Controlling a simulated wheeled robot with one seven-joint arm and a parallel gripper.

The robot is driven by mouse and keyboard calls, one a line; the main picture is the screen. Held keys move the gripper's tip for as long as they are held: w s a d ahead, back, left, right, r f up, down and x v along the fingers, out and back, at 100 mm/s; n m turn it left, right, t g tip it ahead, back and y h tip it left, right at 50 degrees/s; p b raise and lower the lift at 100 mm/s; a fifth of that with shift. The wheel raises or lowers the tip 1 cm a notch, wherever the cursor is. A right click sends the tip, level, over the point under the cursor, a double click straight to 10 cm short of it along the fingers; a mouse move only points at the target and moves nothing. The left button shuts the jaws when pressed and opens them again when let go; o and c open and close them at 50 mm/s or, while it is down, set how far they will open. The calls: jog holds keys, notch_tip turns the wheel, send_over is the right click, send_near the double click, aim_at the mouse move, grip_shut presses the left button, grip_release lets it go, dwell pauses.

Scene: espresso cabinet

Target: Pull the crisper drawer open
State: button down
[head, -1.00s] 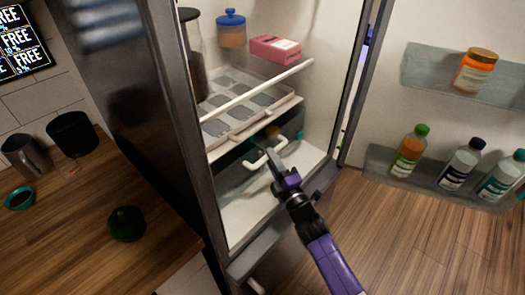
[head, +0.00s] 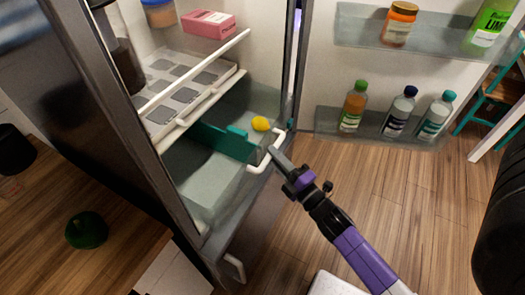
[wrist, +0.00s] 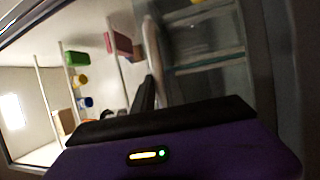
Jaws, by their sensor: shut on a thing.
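The crisper drawer (head: 204,185) is a translucent bin low in the open fridge. It is slid out, and its inside shows a teal divider (head: 222,141) and a yellow round item (head: 260,124). Its white bar handle (head: 262,162) is at the front. My gripper (head: 273,153) is at the handle and shut on it, reaching in from the lower right. In the wrist view, the dark fingers (wrist: 145,95) show in the middle, and their grip on the handle is unclear there.
The fridge door (head: 325,60) stands open at the right with bottles (head: 352,105) on its shelves. A shelf with a tray (head: 175,95) sits above the drawer. A wooden counter (head: 60,230) with a green object (head: 87,231) is at the left.

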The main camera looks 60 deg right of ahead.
jog(key=shift+s, duration=0.85)
jog(key=c, duration=1.4)
grip_release()
jog(key=shift+o, duration=0.2)
jog(key=b+v, duration=0.1)
jog(key=v, duration=0.6)
jog(key=shift+s+b, duration=0.4)
jog(key=shift+f, duration=0.15)
